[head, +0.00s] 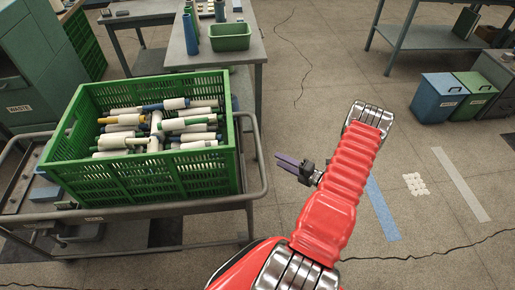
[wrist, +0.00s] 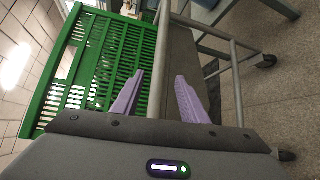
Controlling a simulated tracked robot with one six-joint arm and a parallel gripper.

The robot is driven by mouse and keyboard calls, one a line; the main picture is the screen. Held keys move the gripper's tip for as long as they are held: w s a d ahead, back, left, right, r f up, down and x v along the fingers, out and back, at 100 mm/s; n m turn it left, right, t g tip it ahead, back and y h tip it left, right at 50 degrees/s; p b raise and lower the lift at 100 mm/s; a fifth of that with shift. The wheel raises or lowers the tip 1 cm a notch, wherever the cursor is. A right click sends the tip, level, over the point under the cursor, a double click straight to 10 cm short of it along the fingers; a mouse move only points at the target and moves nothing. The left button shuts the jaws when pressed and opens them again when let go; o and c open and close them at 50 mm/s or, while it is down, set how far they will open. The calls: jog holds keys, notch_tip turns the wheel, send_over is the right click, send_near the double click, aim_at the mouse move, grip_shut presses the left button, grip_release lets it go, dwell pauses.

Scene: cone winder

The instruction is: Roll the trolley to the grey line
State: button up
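The trolley (head: 180,208) is a grey metal frame on the left in the head view, with a large green crate (head: 200,172) of yarn cones on it. Its tubular end rail (head: 262,165) faces my gripper. My gripper (head: 278,158) has purple fingers pointing left, just right of that rail. In the wrist view my gripper (wrist: 159,74) is open, with the rail (wrist: 161,60) ahead, lined up between the spread fingers; contact is not visible. The grey line (head: 460,182) is a pale strip on the floor at the far right.
A blue strip (head: 382,209) and a white dotted patch (head: 415,184) lie on the floor between my arm and the grey line. Blue (head: 438,97) and green (head: 475,92) bins stand at the upper right. A table (head: 245,50) stands behind the trolley.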

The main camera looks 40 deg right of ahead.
aim_at(258, 149)
jog(key=shift+d, duration=0.1)
jog(key=x, duration=1.3)
jog(key=shift+w, duration=0.3)
jog(key=shift+c, duration=0.5)
grip_shut()
